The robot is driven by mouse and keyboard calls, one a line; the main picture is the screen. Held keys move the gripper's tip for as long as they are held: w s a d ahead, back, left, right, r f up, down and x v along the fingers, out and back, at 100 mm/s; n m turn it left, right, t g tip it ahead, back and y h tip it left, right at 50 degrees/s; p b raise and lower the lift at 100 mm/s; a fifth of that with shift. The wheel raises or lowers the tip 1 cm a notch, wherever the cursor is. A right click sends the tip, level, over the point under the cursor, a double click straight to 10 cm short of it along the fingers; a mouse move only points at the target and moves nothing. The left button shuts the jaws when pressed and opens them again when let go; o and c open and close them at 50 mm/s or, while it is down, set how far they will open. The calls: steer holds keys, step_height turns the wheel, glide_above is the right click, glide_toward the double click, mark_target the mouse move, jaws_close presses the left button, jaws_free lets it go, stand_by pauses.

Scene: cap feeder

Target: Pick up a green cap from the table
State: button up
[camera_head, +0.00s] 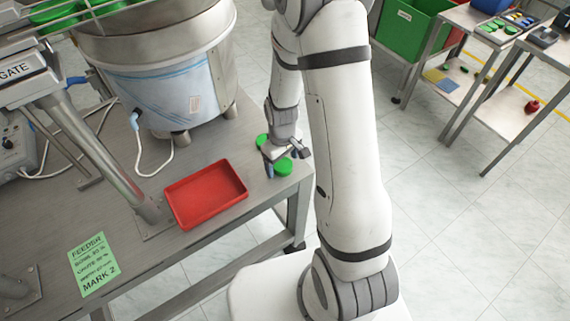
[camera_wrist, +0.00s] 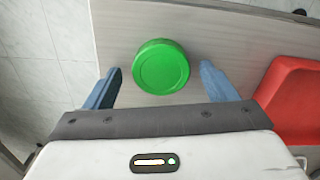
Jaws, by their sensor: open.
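A round green cap (camera_wrist: 161,67) lies on the grey table (camera_wrist: 125,30) in the wrist view, between and slightly beyond the two blue fingers of my gripper (camera_wrist: 160,88). The fingers are spread apart, with a gap on each side of the cap. In the head view my gripper (camera_head: 275,164) points down over the table's right corner. One green cap (camera_head: 284,165) shows at its right side and another green cap (camera_head: 261,141) behind it. The gripper and wrist hide part of this area.
A red tray (camera_head: 207,194) stands on the table left of my gripper, and it shows at the right in the wrist view (camera_wrist: 292,97). A large metal bowl feeder (camera_head: 160,65) stands behind. A green label card (camera_head: 93,263) lies at the front left. The table edge is close by.

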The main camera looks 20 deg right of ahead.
steer(key=shift+c, duration=0.6)
steer(key=c, duration=0.9)
steer(key=shift+c, duration=0.2)
